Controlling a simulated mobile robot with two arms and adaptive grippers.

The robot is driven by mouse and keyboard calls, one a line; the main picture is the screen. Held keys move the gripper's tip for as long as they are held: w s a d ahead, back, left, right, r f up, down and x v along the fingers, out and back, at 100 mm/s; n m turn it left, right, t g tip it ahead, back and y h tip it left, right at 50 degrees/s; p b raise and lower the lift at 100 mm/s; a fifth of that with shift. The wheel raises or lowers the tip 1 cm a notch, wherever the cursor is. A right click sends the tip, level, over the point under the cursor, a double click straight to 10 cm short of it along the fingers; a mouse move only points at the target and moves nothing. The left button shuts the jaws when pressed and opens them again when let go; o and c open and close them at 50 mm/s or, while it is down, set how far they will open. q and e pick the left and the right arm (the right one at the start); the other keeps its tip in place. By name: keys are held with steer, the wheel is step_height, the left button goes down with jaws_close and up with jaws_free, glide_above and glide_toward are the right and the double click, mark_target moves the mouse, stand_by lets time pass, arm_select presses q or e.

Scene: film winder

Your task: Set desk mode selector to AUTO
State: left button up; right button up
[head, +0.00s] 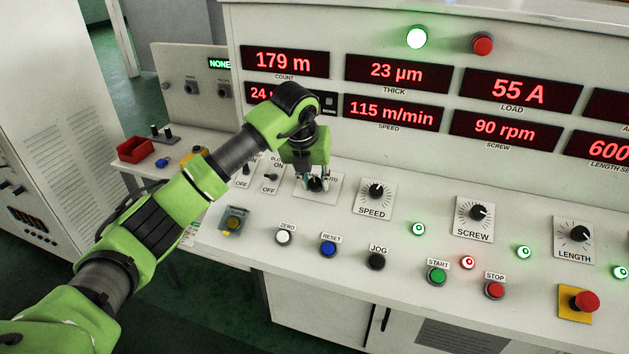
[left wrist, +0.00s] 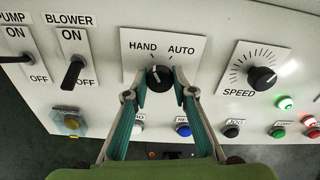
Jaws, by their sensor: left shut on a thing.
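The mode selector is a black knob (left wrist: 159,76) on a white plate (left wrist: 132,68) marked HAND at upper left and AUTO at upper right in the left wrist view. My left gripper (left wrist: 160,90) has a fingertip on each side of the knob and is shut on it. The knob's pointer is partly covered by the fingers, and I cannot tell surely which label it faces. In the head view my left gripper (head: 316,186) reaches down to the selector, and its plate (head: 334,186) is partly hidden. My right gripper is not in view.
The SPEED knob (head: 376,191) is just right of the selector. The BLOWER switch (head: 270,177) is close on its left. ZERO (head: 283,236), RESET (head: 328,248) and JOG (head: 376,261) buttons line the desk in front. The display wall rises behind.

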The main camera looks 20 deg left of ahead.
arm_select(q)
steer(key=shift+m+b, duration=0.85)
steer(key=shift+m, duration=0.25)
steer(key=m+b, duration=0.2)
steer(key=m, duration=0.1)
steer(key=shift+m, duration=0.3)
steer(key=m+b, duration=0.2)
steer(key=m, duration=0.2)
steer(key=shift+d+y, duration=0.1)
steer(key=shift+y, duration=0.3)
steer(key=shift+m, duration=0.8)
steer(key=o, duration=1.1)
